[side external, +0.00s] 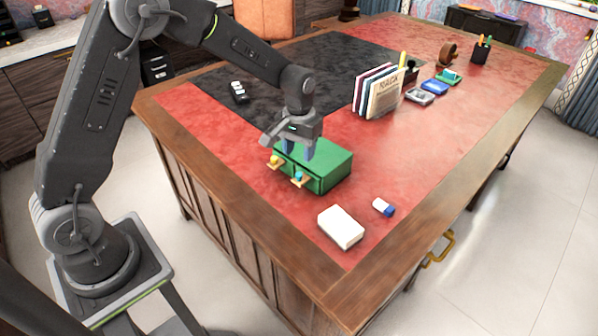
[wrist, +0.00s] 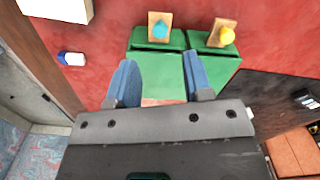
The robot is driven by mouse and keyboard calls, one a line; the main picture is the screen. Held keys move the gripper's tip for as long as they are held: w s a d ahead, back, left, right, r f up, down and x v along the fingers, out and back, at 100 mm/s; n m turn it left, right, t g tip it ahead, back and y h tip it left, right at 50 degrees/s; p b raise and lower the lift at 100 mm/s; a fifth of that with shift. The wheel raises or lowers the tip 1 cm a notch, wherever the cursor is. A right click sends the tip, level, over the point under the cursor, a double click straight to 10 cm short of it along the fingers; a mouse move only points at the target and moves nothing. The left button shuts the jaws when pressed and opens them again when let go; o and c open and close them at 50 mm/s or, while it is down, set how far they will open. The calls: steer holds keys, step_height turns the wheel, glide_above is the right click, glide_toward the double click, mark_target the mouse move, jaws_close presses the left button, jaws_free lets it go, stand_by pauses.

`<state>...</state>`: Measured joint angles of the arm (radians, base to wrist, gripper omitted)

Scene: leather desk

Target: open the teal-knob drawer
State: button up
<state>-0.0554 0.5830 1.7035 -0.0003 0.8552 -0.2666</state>
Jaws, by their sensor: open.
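A green two-drawer box (side external: 335,165) sits on the red leather near the desk's left edge. The teal knob (side external: 298,175) is on a tan plate at the drawer front nearer the white block; the wrist view shows the teal knob (wrist: 160,30) ahead of my fingers. The yellow knob (side external: 275,160) is on the other drawer, and shows to the right in the wrist view (wrist: 227,36). Both drawers look shut or nearly so. My gripper (side external: 297,152) points down over the box.
A white block (side external: 341,227) and a blue-and-white eraser (side external: 383,207) lie on the red leather near the box. Upright books (side external: 380,92) stand behind it. A black object with white parts (side external: 238,92) lies on the dark mat. The desk edge is close in front of the knobs.

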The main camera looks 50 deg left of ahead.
mark_target(299, 174)
step_height(299, 174, down, 8)
steer(key=shift+r, duration=0.25)
steer(key=shift+c, duration=0.2)
jaws_close()
stand_by(0.4)
